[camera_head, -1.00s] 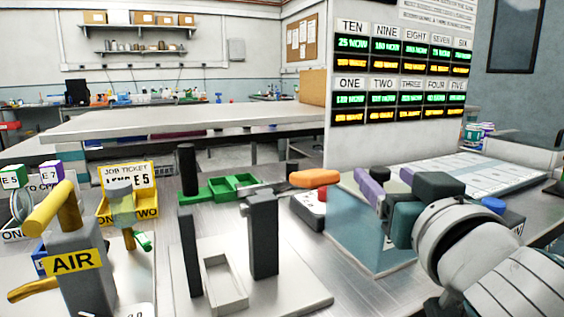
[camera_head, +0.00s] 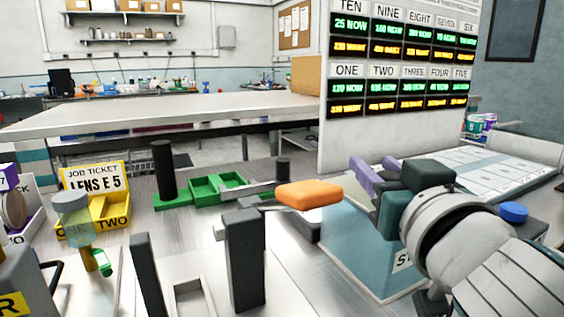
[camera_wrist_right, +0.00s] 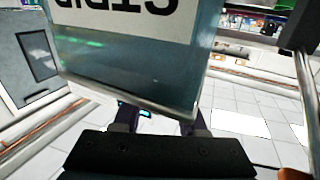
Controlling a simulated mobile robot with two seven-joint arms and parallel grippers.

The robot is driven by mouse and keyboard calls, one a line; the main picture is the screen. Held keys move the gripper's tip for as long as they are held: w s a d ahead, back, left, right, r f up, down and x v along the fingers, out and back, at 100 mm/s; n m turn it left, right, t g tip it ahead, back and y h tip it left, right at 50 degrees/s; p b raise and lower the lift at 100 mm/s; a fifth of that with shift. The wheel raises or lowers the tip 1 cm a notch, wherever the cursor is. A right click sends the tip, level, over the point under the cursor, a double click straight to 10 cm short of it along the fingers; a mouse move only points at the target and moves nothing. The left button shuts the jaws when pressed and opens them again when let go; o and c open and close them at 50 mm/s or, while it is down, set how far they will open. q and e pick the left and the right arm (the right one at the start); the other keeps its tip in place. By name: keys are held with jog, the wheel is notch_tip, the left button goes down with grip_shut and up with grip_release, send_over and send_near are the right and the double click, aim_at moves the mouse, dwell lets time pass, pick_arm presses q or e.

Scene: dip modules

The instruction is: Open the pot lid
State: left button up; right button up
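No part is plainly marked as a pot lid, so I cannot tell which one it is. A teal box (camera_head: 345,250) with a partly hidden "ST" label stands below my right gripper (camera_head: 369,172). A lettered box (camera_wrist_right: 150,60) fills the upper middle of the right wrist view. An orange handle (camera_head: 308,194) on a thin metal arm lies left of the gripper, apart from it. The right gripper's purple fingers are spread and look empty above the teal box. In the right wrist view the fingers (camera_wrist_right: 160,126) also stand apart. My left gripper is out of view.
A dark upright block (camera_head: 244,260) stands on a white plate in front. A green tray (camera_head: 218,187) and a yellow job-ticket bin (camera_head: 97,207) stand to the left. A blue round cap (camera_head: 513,212) is right of my arm. The display panel (camera_head: 395,125) rises behind.

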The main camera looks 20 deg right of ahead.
grip_shut()
dwell(1.0)
